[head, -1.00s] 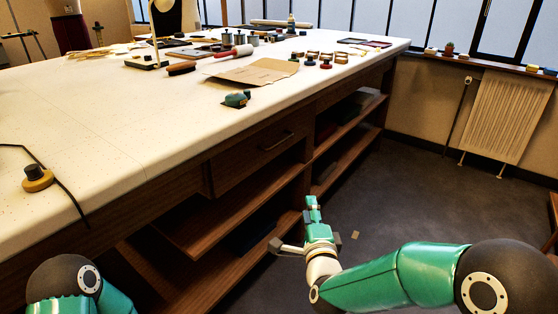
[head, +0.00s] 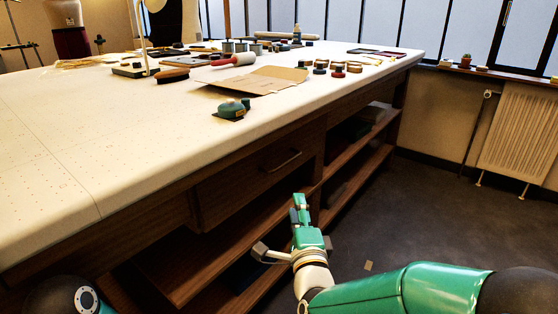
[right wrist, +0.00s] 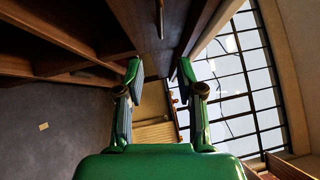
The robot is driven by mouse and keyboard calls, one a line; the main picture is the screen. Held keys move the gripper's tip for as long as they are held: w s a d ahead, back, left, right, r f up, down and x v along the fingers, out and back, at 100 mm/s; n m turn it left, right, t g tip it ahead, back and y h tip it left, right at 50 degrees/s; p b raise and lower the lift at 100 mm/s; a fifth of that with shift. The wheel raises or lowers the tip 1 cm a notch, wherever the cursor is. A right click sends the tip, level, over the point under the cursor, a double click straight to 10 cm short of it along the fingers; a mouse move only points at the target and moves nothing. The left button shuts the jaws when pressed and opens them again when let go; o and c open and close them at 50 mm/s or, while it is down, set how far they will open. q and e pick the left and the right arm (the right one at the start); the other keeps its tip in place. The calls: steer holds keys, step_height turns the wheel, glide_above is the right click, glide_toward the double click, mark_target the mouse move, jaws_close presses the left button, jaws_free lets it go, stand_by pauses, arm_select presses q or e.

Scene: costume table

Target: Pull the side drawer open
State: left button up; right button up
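The side drawer (head: 240,186) is a brown wooden front under the white tabletop, and it looks closed, flush with the table's side. Its slim bar handle (head: 283,161) is on the drawer front. In the right wrist view the handle (right wrist: 160,17) shows near the top centre. My right gripper (head: 300,206) is below and slightly right of the handle in the head view, apart from it. In the right wrist view the right gripper (right wrist: 159,76) is open, with nothing between its fingers. My left gripper is not in view.
The white tabletop (head: 60,185) holds a green object (head: 231,110), a cardboard sheet (head: 255,80) and several small tools. Open wooden shelves (head: 345,163) lie under the table.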

mark_target(285, 164)
steer(key=w+a, duration=0.1)
steer(key=w, duration=0.4)
steer(key=w+r, duration=0.1)
steer(key=w, duration=0.5)
steer(key=w+a+r, duration=0.1)
steer(key=w, duration=0.4)
steer(key=shift+w+a+r, duration=0.1)
steer(key=shift+w+a, duration=0.2)
steer(key=shift+a, duration=0.05)
steer(key=shift+c, duration=0.3)
jaws_close()
